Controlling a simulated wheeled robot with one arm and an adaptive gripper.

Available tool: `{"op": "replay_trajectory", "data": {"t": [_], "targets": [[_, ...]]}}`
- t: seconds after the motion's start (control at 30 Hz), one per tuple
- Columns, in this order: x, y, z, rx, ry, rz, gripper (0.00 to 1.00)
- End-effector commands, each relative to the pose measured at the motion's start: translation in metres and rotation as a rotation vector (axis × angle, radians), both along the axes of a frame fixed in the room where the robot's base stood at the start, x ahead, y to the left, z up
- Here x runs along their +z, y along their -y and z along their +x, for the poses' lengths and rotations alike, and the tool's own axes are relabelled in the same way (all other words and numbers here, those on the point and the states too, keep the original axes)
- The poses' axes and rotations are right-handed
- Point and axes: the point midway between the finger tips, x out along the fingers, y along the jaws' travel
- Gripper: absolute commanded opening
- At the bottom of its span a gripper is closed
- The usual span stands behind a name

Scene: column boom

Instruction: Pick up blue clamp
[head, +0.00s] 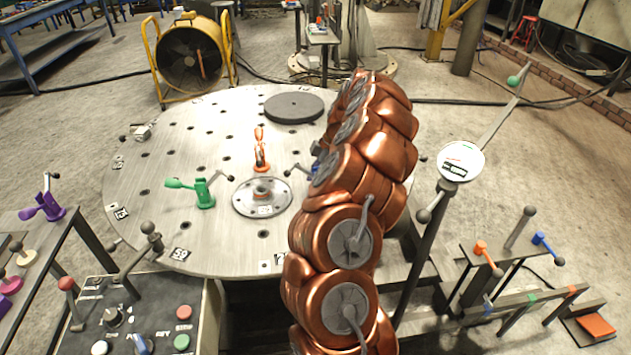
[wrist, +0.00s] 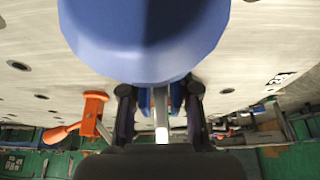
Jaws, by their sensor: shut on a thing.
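The blue clamp fills the top of the wrist view with a large, rounded blue part (wrist: 145,40). Its metal bar and smaller blue parts show between the fingers of my gripper (wrist: 160,105). My gripper is shut on the blue clamp. In the head view my copper-coloured arm hides the gripper and most of the clamp; only a bit of blue (head: 317,150) shows at the arm's left edge, over the round table. I cannot tell whether the clamp touches the table.
The round perforated table (head: 150,225) bears an orange clamp (head: 261,155), a green clamp (head: 203,192), a flanged metal disc (head: 262,197) and a dark disc (head: 294,107). The orange clamp (wrist: 93,113) is left of my gripper in the wrist view. A control box (head: 140,320) stands in front.

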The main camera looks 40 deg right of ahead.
Motion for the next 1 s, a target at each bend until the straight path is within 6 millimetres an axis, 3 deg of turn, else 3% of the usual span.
{"op": "replay_trajectory", "data": {"t": [0.47,1.0], "targets": [[0.037,0.001,0.001,0.000,0.005,-0.004,0.00],[0.038,-0.031,-0.016,0.001,0.003,0.002,0.00]]}}
